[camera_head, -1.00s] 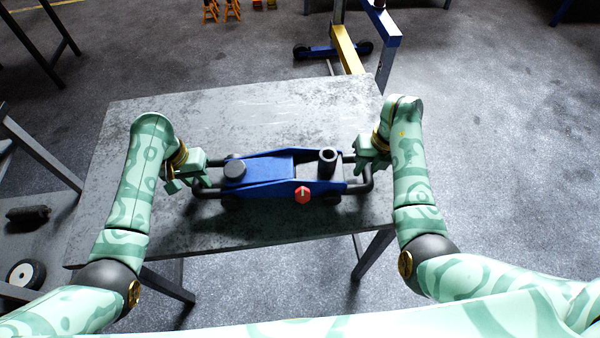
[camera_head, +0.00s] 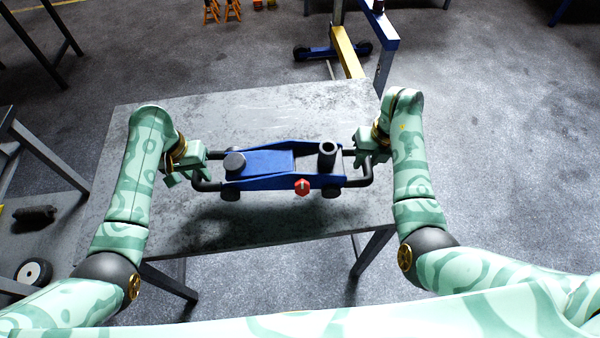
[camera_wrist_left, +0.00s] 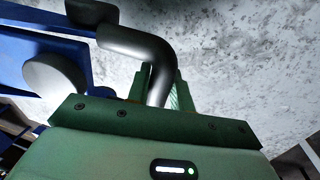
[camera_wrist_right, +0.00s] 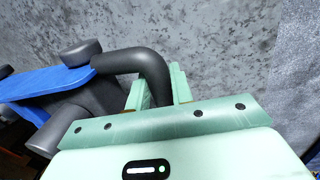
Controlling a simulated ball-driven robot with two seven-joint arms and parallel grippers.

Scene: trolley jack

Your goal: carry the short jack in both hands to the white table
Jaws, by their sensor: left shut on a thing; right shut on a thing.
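The short jack (camera_head: 265,163) is blue with black bar handles at both ends, a black round pad, a black post and a red knob. It hangs roughly level above a worn grey table (camera_head: 250,110), with a dark shadow beneath it. My left gripper (camera_head: 196,174) is shut on the jack's left-end handle; the left wrist view shows the black bent bar (camera_wrist_left: 140,50) between its fingers. My right gripper (camera_head: 364,154) is shut on the right-end handle; the right wrist view shows that bar (camera_wrist_right: 140,65) between its fingers. The fingers partly hide both handles.
Behind the table stands a blue and yellow wheeled frame (camera_head: 345,50). A dark-legged bench (camera_head: 45,155) is at the left, near a wheel (camera_head: 33,272) and a black part (camera_head: 34,215). Open grey floor (camera_head: 500,150) lies to the right.

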